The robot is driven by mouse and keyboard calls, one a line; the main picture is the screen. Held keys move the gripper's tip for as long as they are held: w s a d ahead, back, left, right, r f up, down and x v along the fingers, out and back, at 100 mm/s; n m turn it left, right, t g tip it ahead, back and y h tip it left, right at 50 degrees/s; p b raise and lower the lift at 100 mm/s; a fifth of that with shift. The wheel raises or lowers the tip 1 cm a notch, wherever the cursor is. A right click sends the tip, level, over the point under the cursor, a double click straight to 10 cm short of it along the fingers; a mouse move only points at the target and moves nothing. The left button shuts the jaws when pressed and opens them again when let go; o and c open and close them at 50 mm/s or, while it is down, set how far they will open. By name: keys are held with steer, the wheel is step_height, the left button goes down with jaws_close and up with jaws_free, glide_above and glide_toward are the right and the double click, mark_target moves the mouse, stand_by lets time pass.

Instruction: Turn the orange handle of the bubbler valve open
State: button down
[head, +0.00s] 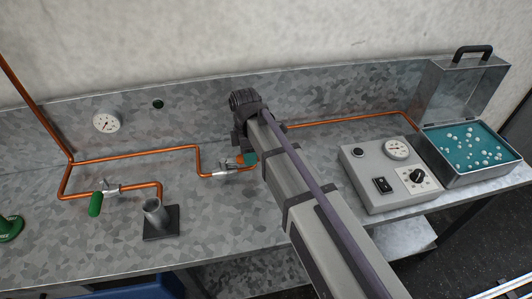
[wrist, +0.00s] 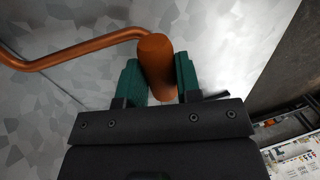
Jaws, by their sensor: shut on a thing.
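The orange handle (wrist: 156,52) of the bubbler valve shows in the wrist view between the two green fingers of my gripper (wrist: 158,66). The fingers are closed on its two sides, and its lower end lies between them. In the head view my gripper (head: 250,158) is at the copper pipe in the middle of the bench, just right of a small silver valve body (head: 228,165). My arm hides the orange handle there. How far the valve is turned cannot be told.
A second valve with a green handle (head: 95,204) and a metal cup on a dark base (head: 160,222) stand to the left. A grey control box (head: 372,190) and an open case with bubbling teal liquid (head: 480,180) stand to the right. Copper pipe (head: 130,155) runs along the bench.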

steer(key=shift+w, duration=0.15)
stand_by(0.3)
steer(key=c, duration=0.8)
jaws_free()
step_height(320, 180, up, 11)
steer(key=w+p, duration=0.2)
steer(key=p, duration=0.8)
steer(key=shift+a+f+p, duration=0.15)
steer(key=shift+a+p, duration=0.15)
steer(key=shift+p, duration=0.05)
